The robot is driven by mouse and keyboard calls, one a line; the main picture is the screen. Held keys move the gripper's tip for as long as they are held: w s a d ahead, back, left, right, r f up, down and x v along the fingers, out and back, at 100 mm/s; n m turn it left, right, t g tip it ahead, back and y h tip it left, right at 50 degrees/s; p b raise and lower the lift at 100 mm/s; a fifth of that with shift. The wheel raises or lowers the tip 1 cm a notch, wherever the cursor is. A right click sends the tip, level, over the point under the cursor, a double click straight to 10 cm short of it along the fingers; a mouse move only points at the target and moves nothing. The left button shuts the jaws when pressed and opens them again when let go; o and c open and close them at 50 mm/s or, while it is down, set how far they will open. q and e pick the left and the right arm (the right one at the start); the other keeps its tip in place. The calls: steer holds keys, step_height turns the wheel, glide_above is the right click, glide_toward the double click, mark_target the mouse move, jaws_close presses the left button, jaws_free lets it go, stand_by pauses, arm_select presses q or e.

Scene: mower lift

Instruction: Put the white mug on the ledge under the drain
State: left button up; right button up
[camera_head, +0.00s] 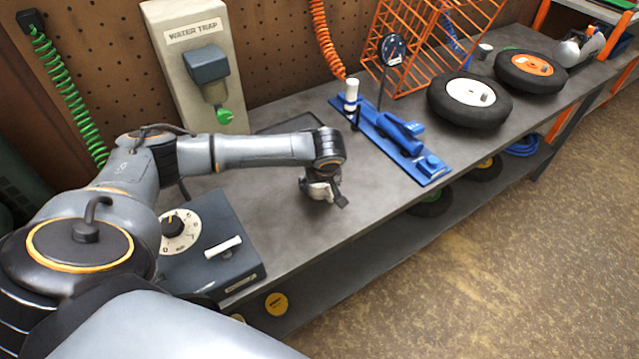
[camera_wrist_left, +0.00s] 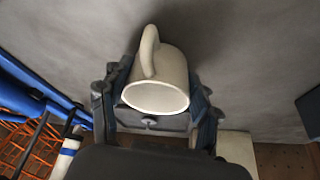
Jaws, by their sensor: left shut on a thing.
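My left gripper (camera_head: 322,190) hangs over the grey workbench in front of the water trap. In the left wrist view it is shut on the white mug (camera_wrist_left: 160,82), with a finger on each side of the body. The mug's mouth faces the wrist camera and its handle points toward the top of that picture. In the head view the mug is mostly hidden by the gripper. The water trap (camera_head: 188,45) stands at the bench's back, with a green drain handle (camera_head: 224,116) under its dark housing. The ledge is hard to make out behind my arm. My right gripper is not seen.
A dark-rimmed flat mat or tray (camera_head: 292,122) lies behind my forearm. A blue tool base (camera_head: 395,138) with a white-topped post lies to the right, then wheels (camera_head: 469,100) and an orange wire rack (camera_head: 425,40). A dark dial box (camera_head: 208,240) sits at the bench's near left.

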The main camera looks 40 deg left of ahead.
arm_select(q)
steer(key=shift+f, duration=0.15)
steer(key=o, duration=1.2)
steer(key=shift+c, duration=0.2)
